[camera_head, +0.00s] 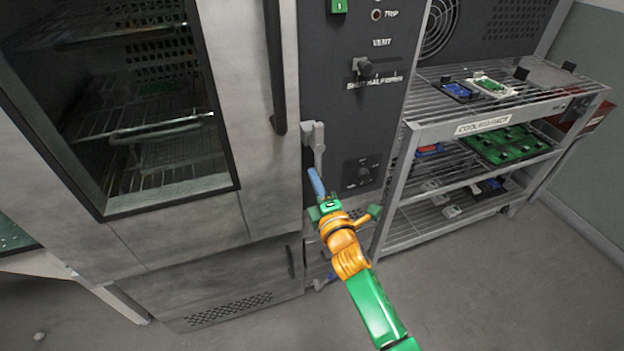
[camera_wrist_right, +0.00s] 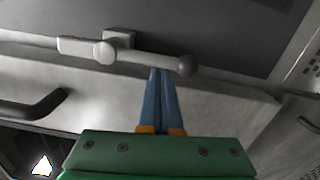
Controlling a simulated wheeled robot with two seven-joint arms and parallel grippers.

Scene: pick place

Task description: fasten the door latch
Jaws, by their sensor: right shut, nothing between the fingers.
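The door latch (camera_head: 316,143) is a light grey lever mounted where the oven door meets the dark control panel. In the head view its arm hangs down from its mount. In the right wrist view the latch (camera_wrist_right: 150,58) lies across the picture, with a round knob at its right end. The oven door (camera_head: 248,110) looks closed against the frame. My right gripper (camera_head: 316,182) is shut and empty, its blue fingers at the lower end of the lever. In the wrist view the fingertips (camera_wrist_right: 160,72) meet the lever's edge near the knob; contact is unclear. My left gripper is not in view.
A black door handle (camera_head: 275,70) stands left of the latch. Knobs (camera_head: 365,68) stick out of the control panel. A wire rack (camera_head: 478,122) with trays and boards stands close on the right. The floor in front (camera_head: 480,290) is clear.

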